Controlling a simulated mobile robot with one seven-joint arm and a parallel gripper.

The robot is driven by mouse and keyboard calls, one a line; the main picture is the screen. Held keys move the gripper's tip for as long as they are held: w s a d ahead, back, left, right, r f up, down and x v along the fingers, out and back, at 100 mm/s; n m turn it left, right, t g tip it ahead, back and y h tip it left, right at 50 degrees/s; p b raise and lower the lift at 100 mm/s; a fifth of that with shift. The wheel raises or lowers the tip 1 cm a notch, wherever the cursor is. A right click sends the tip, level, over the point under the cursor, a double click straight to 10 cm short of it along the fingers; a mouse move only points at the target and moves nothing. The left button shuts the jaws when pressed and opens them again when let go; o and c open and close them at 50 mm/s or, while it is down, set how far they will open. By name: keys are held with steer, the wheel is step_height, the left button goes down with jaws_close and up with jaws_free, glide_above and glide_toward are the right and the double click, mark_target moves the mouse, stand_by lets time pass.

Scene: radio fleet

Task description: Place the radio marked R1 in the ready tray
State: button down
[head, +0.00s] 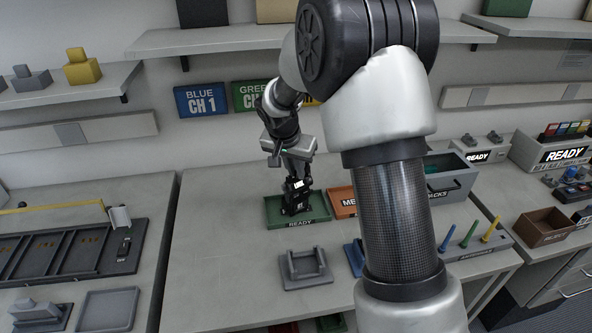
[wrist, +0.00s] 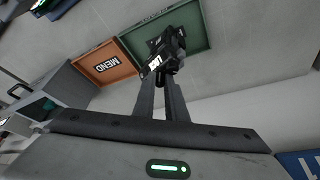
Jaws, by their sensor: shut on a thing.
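A black radio (head: 295,203) is upright in my gripper (head: 296,181), over the green tray marked READY (head: 272,213). In the wrist view the radio (wrist: 166,44) is between the tips of my gripper (wrist: 163,74), with the green tray (wrist: 197,38) behind it. A small white label shows on the radio, but its writing is too small to read surely. My gripper is shut on the radio. I cannot tell whether the radio's base touches the tray floor. The radio hides part of the tray.
An orange tray marked MEND (head: 341,201) is just right of the green tray. A grey bin (head: 447,178) and a rack of coloured pegs (head: 478,243) are at right. My arm hides part of the bench.

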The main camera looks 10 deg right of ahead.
steer(key=shift+f, duration=0.15)
steer(key=c, duration=1.8)
jaws_free()
